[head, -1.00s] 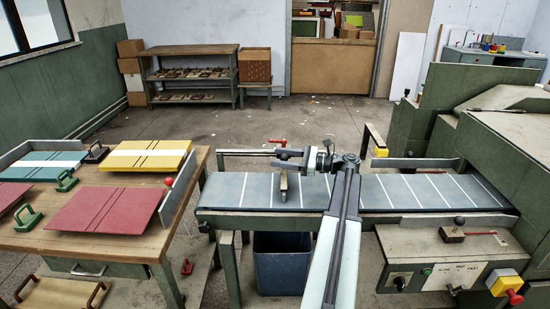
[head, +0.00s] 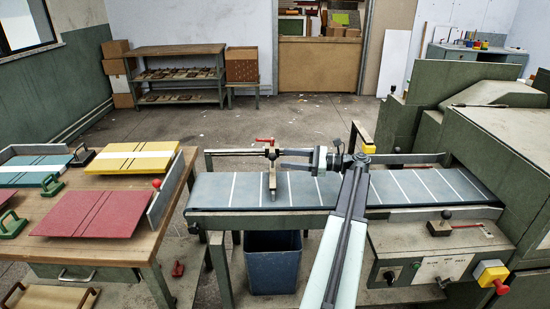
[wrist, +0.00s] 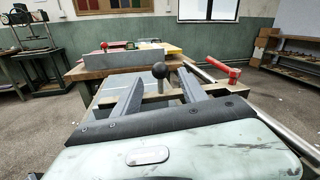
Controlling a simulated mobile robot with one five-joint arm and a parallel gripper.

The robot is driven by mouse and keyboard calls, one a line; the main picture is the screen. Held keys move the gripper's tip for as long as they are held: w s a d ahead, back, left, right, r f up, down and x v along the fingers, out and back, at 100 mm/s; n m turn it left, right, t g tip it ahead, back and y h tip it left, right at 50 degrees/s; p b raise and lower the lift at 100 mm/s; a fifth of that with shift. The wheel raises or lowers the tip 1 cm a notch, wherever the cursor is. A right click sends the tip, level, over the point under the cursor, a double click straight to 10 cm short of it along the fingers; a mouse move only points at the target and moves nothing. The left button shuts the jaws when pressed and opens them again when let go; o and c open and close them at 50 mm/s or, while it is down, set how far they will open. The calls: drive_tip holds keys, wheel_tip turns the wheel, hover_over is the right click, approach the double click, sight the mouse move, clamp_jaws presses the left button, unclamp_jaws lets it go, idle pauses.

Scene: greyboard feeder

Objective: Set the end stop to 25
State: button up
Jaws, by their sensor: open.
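The end stop (head: 272,178) appears as a small upright block over the left part of the grey belt, hanging from a rail along the far side. A red lever (head: 265,140) sits at its top; it also shows in the wrist view (wrist: 222,73), right of my fingers. My gripper (head: 283,159) is open and points left at the stop's upper part. In the wrist view a black ball knob (wrist: 159,70) on a short stem stands between my open fingertips (wrist: 160,78), with no clear contact. No scale number is readable.
The belt (head: 420,187) with white cross lines runs right into a green machine (head: 520,140). A control panel (head: 440,262) is at front right, a blue bin (head: 273,268) below. A wooden table (head: 135,232) with coloured boards stands at left.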

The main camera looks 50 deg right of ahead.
sight(272, 161)
drive_tip(key=x, duration=0.6)
drive_tip(key=shift+w+a, duration=0.1)
drive_tip(key=shift+w, duration=0.1)
clamp_jaws()
idle(1.1)
